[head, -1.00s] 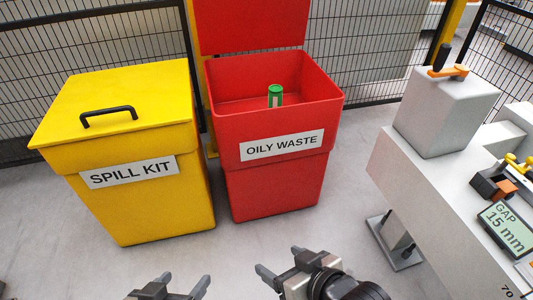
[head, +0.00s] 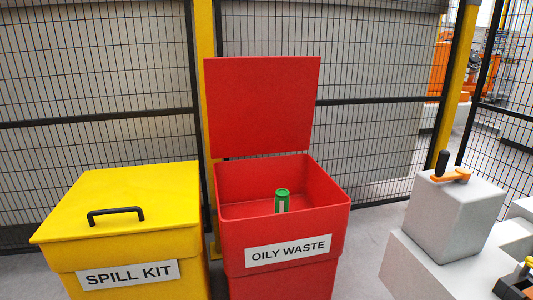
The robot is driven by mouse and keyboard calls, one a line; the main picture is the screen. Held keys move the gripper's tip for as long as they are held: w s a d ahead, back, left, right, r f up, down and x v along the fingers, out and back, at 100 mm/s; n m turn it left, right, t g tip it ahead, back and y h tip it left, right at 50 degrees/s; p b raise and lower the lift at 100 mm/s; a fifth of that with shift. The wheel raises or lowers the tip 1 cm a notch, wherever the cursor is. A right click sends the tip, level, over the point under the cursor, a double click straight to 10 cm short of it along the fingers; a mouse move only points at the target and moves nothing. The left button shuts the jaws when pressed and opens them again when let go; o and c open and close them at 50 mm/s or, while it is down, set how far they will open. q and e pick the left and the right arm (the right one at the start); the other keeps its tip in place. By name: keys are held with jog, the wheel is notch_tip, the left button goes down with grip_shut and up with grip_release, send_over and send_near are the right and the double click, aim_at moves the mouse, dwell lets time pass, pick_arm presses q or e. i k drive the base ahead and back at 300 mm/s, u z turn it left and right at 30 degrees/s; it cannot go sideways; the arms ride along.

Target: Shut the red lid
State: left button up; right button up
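The red lid (head: 262,106) stands raised, roughly upright, at the back of the red bin (head: 290,247) labelled OILY WASTE. The bin's top is open, and a green can (head: 282,200) with a pale label shows inside it. Neither of my grippers shows in the head view now, so I cannot see whether they are open or shut.
A yellow SPILL KIT bin (head: 125,222) with a closed lid and black handle stands close on the left. A black mesh fence (head: 100,90) with a yellow post (head: 206,130) is behind the bins.

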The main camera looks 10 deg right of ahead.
aim_at(255, 105)
jog(key=k, duration=0.5)
jog(key=z, duration=1.2)
jog(key=i, duration=1.4)
jog(key=u, duration=1.45)
